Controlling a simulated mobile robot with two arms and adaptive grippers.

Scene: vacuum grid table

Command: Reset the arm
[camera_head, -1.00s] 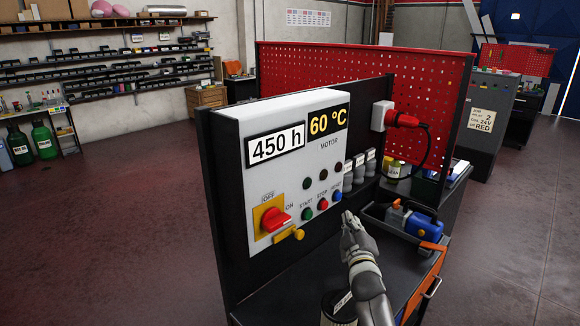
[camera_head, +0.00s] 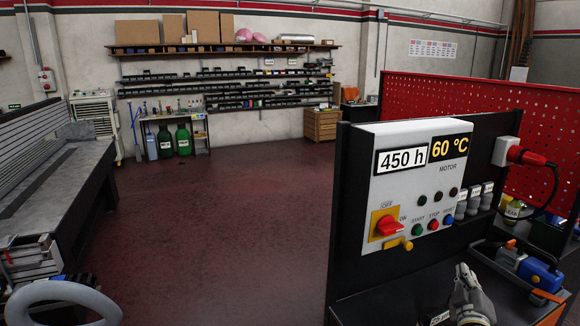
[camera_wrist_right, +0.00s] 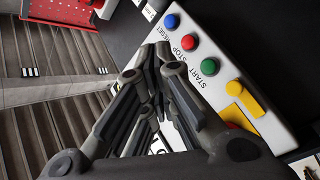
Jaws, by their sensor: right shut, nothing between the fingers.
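My right gripper (camera_head: 464,274) is shut and empty, low in front of the control box and apart from its buttons. In the right wrist view its closed fingers (camera_wrist_right: 154,60) fill the middle, pointing up. The white control box (camera_head: 400,187) carries a blue RESET button (camera_head: 449,221), a red STOP button (camera_head: 434,225), a green START button (camera_head: 417,230) and a red rotary switch (camera_head: 390,228). The blue (camera_wrist_right: 172,21), red (camera_wrist_right: 189,42) and green (camera_wrist_right: 208,66) buttons also show in the right wrist view, right of the fingers. My left gripper is not in view.
A blue tool (camera_head: 540,272) sits in a dark tray at the right. A red plug (camera_head: 527,156) and cable are on the box's right side. A long grey bench (camera_head: 60,185) stands at the left. The floor (camera_head: 230,225) between is clear.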

